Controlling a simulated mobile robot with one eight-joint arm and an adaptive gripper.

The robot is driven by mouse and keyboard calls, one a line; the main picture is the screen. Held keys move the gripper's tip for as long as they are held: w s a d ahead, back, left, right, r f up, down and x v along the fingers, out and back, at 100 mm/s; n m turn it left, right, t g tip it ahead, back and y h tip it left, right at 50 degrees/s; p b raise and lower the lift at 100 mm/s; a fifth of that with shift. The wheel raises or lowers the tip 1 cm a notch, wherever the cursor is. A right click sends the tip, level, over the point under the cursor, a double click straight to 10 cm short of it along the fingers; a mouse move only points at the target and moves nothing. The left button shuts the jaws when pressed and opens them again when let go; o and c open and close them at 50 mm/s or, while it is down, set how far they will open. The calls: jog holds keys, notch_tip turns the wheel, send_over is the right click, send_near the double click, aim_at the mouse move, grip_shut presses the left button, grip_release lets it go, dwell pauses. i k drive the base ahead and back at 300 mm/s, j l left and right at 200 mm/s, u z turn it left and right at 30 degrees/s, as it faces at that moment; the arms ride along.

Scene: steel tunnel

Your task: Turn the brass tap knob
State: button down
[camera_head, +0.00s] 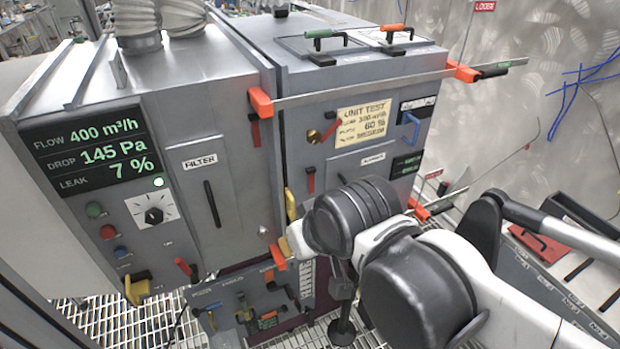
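A small round brass knob (314,135) sits on the front of the right-hand grey cabinet, left of the yellow unit test label. It is the brass-coloured knob I can make out, and nothing covers it. My arm reaches in from the right, and its dark wrist joint (350,213) is in front of the lower part of that cabinet, below and right of the knob and apart from it in the picture. My gripper's fingers cannot be made out beyond the wrist, so their opening and any contact are hidden.
A left cabinet (228,150) carries a display reading flow 400, drop 145 Pa and leak 7 %. A long metal bar with orange ends (390,85) crosses above the knob. Red handles (311,180) and a yellow handle (290,204) stick out nearby. A metal wall stands right.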

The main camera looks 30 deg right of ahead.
aim_at(313, 137)
jog(key=k+j+z, duration=0.1)
jog(key=j+z, duration=0.25)
jog(key=k+j+z, duration=0.1)
jog(key=z, duration=0.3)
